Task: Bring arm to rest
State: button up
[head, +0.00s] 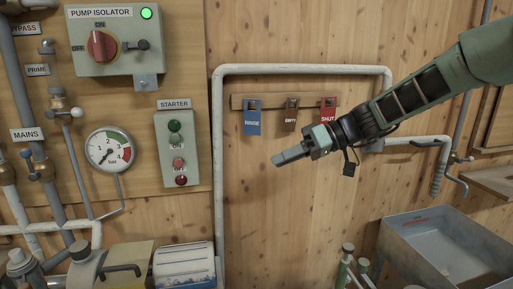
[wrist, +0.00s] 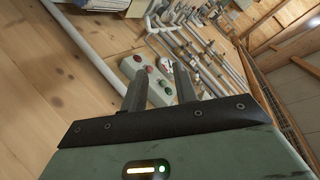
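My green arm reaches in from the upper right in the head view and slants down to the left. My gripper (head: 276,160) hangs in the air in front of the wooden wall, below the row of tags. In the wrist view my gripper (wrist: 161,72) shows two dark fingers apart with nothing between them. The starter box (head: 177,146) lies to the left of the fingertips, and it also shows beyond the fingers in the wrist view (wrist: 152,82). My gripper looks clear of everything; its exact distance from the wall is hard to tell.
Blue, brown and red tags hang on a wooden rail (head: 271,103) just above my gripper. A pale pipe (head: 219,180) frames them. The pump isolator (head: 114,40), gauge (head: 108,149) and pipework fill the left. A grey sink (head: 447,245) stands at lower right.

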jog(key=s+a+f+g+h, duration=0.1)
jog(key=s+f+h, duration=0.1)
jog(key=s, duration=0.4)
jog(key=s+a+f+g+h, duration=0.1)
jog(key=s+a+h, duration=0.1)
jog(key=s, duration=0.4)
jog(key=s+d+f+m+h, duration=0.1)
jog(key=s+d+f+h, duration=0.1)
jog(key=s, duration=0.5)
jog(key=s+d+f+m+t+h, duration=0.1)
jog(key=s+d+f+h, duration=0.2)
jog(key=s+d, duration=0.2)
jog(key=s+d+f+m+t+h, duration=0.1)
jog(key=s+d+f+h, duration=0.1)
jog(key=s, duration=0.8)
jog(key=shift+d+f+h, duration=0.4)
jog(key=shift+d+h, duration=0.2)
jog(key=shift+d, duration=0.2)
